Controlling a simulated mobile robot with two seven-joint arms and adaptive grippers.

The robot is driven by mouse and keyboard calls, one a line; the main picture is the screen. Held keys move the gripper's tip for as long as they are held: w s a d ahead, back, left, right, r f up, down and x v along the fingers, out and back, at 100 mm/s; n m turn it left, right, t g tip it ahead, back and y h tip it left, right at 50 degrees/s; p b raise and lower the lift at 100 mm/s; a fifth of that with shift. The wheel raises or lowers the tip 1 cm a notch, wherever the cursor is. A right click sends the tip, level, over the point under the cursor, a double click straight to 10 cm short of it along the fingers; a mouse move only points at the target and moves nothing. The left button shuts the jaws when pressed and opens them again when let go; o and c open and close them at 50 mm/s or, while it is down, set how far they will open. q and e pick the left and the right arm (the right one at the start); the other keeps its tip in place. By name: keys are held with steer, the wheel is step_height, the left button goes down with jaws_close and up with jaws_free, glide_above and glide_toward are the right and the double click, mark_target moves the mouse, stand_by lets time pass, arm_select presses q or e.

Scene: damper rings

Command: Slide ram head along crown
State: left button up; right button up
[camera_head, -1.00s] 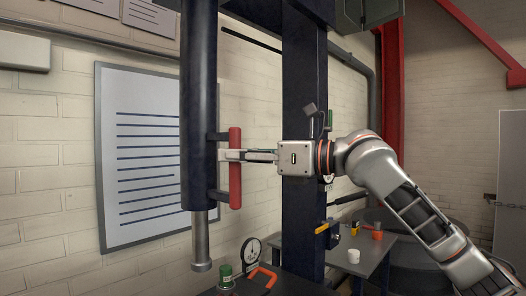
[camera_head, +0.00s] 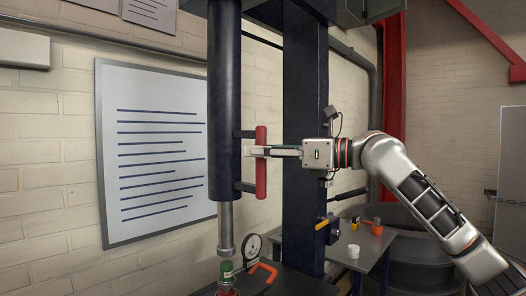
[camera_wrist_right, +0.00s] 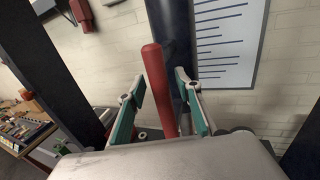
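The ram head (camera_head: 224,100) is a dark blue upright cylinder with a bare steel rod (camera_head: 225,230) below it. A red vertical bar handle (camera_head: 261,165) is fixed to its right side by two brackets. My left gripper is not in view.
A green-topped piece (camera_head: 227,272) stands just below the rod tip, beside a dial gauge (camera_head: 252,247) and an orange handle (camera_head: 263,275). A dark blue column (camera_head: 303,215) stands behind my right gripper. A small table (camera_head: 372,252) with a white cup (camera_head: 353,251) is at right.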

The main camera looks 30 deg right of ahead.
steer(key=shift+s+d, duration=0.1)
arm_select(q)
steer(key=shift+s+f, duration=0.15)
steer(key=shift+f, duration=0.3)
arm_select(e)
steer(key=shift+v, duration=0.85)
arm_select(q)
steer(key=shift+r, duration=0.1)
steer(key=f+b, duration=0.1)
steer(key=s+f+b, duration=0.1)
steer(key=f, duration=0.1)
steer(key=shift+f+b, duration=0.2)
steer(key=shift+b, duration=0.15)
arm_select(e)
steer(key=v, duration=0.6)
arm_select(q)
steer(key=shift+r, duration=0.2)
